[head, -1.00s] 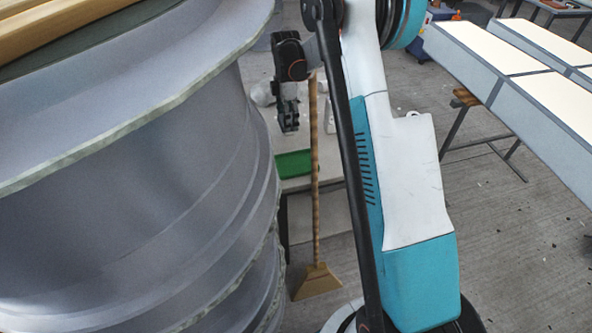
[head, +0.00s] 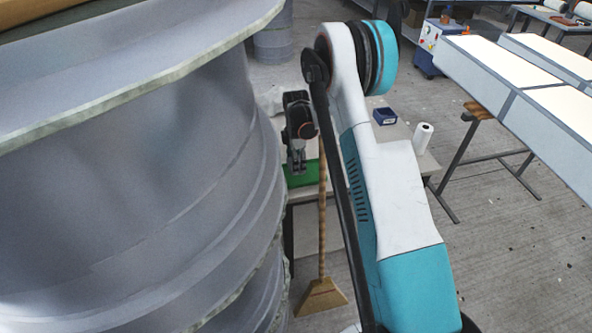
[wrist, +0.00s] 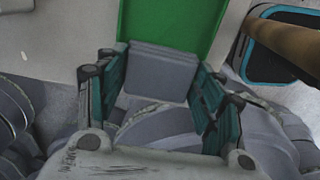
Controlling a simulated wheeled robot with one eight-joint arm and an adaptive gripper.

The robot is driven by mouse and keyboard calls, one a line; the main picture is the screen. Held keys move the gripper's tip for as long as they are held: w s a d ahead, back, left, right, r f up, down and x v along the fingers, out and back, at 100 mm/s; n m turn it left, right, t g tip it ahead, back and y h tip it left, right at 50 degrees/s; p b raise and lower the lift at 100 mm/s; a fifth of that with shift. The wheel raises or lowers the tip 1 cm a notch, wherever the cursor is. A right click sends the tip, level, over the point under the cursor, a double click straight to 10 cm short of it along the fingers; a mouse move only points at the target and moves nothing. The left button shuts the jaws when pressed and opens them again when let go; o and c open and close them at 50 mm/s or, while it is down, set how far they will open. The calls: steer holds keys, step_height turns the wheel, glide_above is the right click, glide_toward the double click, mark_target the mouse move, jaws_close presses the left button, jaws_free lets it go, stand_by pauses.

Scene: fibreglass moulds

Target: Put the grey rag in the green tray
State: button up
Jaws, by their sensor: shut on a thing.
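My gripper (wrist: 160,88) is shut on the grey rag (wrist: 160,70), a folded grey block held between its two teal-padded fingers in the wrist view. The green tray (wrist: 180,18) shows behind the rag at the top of that view; the rag overlaps its near edge in the picture. In the head view my gripper (head: 296,168) hangs fingers down in front of the green tray (head: 302,180), which sits on a pale table. The gripper and arm hide part of the tray. I cannot tell how high the rag is above it, and the rag is hard to make out there.
A broom (head: 321,295) leans at the table's front, its handle beside my gripper. A blue bin (head: 385,116) and a white paper roll (head: 423,138) stand on the table's right part. Large grey moulds (head: 140,170) fill the left. Light panels (head: 500,65) rest on trestles at the right.

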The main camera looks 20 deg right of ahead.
steer(key=shift+f+b, duration=0.45)
steer(key=shift+f, duration=1.5)
steer(key=shift+f, duration=0.2)
steer(key=o, duration=1.1)
step_height(320, 180, up, 12)
steer(key=p, duration=0.3)
steer(key=shift+r, duration=0.2)
